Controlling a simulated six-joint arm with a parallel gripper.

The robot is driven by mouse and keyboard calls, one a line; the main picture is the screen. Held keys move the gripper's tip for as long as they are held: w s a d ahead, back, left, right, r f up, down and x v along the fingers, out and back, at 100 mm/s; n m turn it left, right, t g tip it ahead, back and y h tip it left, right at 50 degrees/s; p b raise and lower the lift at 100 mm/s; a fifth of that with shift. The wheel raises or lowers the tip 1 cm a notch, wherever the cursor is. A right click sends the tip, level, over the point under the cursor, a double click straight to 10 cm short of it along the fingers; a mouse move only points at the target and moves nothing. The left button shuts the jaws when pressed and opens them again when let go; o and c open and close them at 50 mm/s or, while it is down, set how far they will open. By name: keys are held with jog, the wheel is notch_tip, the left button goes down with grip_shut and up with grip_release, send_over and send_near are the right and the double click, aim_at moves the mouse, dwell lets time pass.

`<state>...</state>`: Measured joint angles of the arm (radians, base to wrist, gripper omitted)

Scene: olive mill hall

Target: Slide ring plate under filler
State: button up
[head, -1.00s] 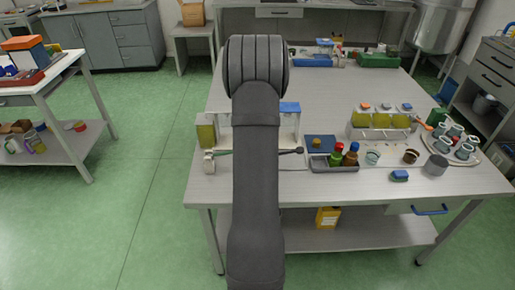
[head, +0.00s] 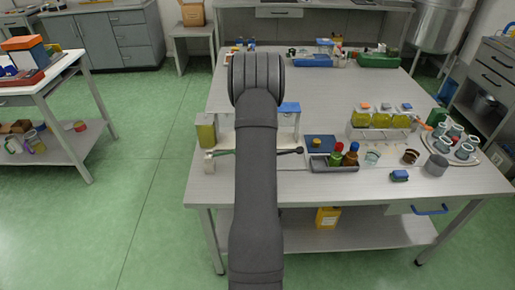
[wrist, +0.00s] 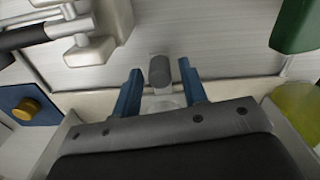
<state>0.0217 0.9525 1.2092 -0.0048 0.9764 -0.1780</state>
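What looks like the ring plate, a round pale plate (head: 484,153) bearing several grey-white cups (head: 464,151), lies at the table's right end. A white stand that may be the filler (head: 223,137) is mostly hidden behind my arm; a dark-knobbed bar (head: 289,151) sticks out to its right. My gripper (wrist: 160,78) is hidden in the head view. In the wrist view its two blue fingers are apart, with a small grey cylinder (wrist: 160,71) above a clear part between or beyond them. Gaps show on both sides, so nothing looks clamped.
A blue block with a yellow button (head: 320,143) and a dark tray with bottles (head: 333,163) stand right of the arm. A yellow-green tin (head: 206,130) stands left. Glass cups (head: 372,158) and a grey cup (head: 436,165) stand towards the plate. The table's middle rear is clear.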

grip_shut()
jog(key=a, duration=1.2)
jog(key=shift+a, duration=0.3)
jog(key=shift+o, duration=1.1)
grip_release()
jog(key=shift+a, duration=0.1)
notch_tip(320, 180, up, 17)
jog(key=shift+r, duration=0.2)
